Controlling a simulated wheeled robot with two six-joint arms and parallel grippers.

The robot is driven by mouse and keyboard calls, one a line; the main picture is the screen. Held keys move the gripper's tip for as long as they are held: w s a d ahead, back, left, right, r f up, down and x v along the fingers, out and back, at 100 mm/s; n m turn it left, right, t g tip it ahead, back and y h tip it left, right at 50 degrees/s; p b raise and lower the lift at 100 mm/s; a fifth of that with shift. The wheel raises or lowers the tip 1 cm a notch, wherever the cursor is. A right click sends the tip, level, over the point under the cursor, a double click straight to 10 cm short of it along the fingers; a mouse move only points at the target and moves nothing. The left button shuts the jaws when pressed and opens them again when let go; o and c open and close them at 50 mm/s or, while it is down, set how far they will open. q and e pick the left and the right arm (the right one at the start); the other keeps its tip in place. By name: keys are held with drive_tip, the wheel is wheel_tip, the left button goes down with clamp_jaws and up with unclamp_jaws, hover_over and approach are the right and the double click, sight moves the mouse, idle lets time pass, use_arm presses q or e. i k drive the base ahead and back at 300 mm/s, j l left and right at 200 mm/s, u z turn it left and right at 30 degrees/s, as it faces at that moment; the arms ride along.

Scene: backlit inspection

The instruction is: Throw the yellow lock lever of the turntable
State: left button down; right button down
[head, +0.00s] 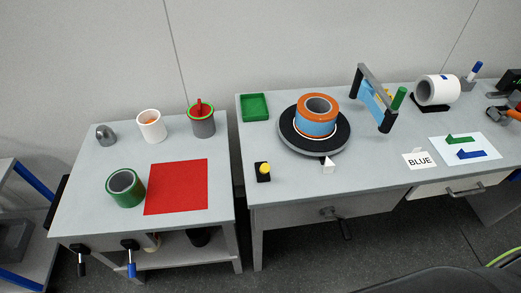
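The turntable (343,133) is a round black disc on a grey base, standing on the right-hand table. An orange and blue ring-shaped part (316,122) sits on its middle. No yellow lever can be made out on the turntable itself. The nearest clear yellow thing is a round knob (265,168) on a small black block, left of and in front of the disc. I cannot tell whether it is the lock lever. A small white pointer (328,166) stands at the disc's front edge. Neither of my grippers shows in the head view.
A green tray (255,107) lies behind the knob. A grey upright frame (373,96) with a blue panel stands right of the disc. The left table holds a red mat (177,187) and a green roll (125,188).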

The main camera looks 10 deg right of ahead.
sight(265, 168)
drive_tip(key=i+l+u, duration=0.15)
drive_tip(key=l+u, duration=0.15)
drive_tip(key=l, duration=0.2)
drive_tip(key=i+l+u, duration=0.1)
drive_tip(key=l+u, duration=0.15)
drive_tip(key=l, duration=0.3)
drive_tip(key=l+u, duration=0.3)
drive_tip(key=l, duration=0.25)
drive_tip(key=i, duration=0.05)
